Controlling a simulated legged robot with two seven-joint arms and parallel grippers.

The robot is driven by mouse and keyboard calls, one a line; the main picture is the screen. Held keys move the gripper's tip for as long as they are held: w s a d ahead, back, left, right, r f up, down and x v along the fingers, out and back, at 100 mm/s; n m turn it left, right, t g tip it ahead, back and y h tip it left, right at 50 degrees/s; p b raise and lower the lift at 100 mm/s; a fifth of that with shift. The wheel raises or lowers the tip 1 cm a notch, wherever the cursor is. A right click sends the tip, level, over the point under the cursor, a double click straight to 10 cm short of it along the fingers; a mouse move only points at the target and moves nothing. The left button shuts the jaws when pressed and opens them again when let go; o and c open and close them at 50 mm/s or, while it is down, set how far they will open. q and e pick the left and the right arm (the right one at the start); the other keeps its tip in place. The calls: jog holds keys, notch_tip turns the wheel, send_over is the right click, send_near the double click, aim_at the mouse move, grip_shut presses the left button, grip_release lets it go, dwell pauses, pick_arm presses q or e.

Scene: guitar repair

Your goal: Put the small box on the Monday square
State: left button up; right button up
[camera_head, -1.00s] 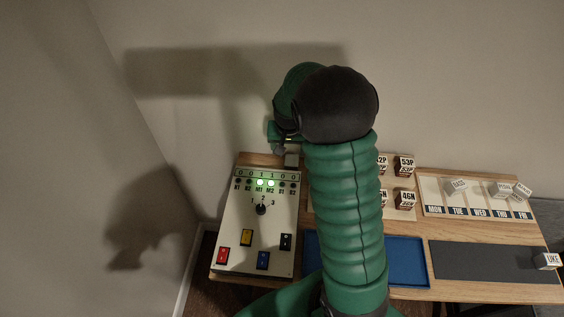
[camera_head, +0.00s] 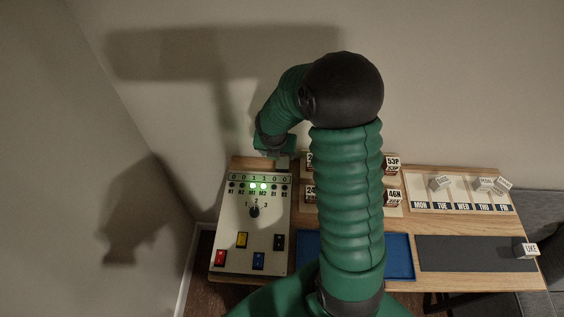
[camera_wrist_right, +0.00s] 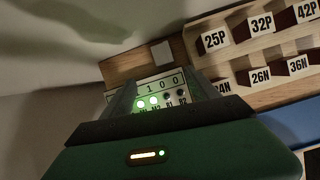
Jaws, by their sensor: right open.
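Which box the task means by the small box cannot be told for certain. Small light boxes lie on the weekday board (camera_head: 460,205): one tilted box (camera_head: 439,182) above TUE and two (camera_head: 484,184) near THU and FRI. Another box marked UKE (camera_head: 527,251) sits at the right end of the dark mat. The Monday square (camera_head: 415,188) at the board's left end looks empty. My right gripper (camera_head: 283,157) is beyond the switch panel's top edge, far left of the board. In the right wrist view it is open and empty (camera_wrist_right: 163,92). My left gripper is out of view.
The switch panel (camera_head: 232,218) with green lights stands at the left. A plain grey block (camera_wrist_right: 172,50) lies just behind it. A rack of labelled boxes (camera_wrist_right: 262,52), a blue tray (camera_head: 400,258) and a dark mat (camera_head: 465,254) lie right of it. My arm hides the table's middle.

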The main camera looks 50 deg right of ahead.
jog(key=d+n, duration=0.1)
jog(key=b, duration=0.3)
send_near(282, 163)
jog(key=f, duration=0.2)
jog(key=x, duration=0.3)
jog(key=b+x, duration=0.1)
jog(key=x, duration=0.4)
jog(key=shift+w+d+f, duration=0.2)
jog(key=shift+w+d, duration=0.05)
jog(key=shift+d, duration=0.2)
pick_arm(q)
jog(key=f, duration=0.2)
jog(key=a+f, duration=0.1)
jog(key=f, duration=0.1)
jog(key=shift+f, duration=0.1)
pick_arm(e)
jog(key=shift+a, duration=0.1)
jog(key=shift+c, duration=0.4)
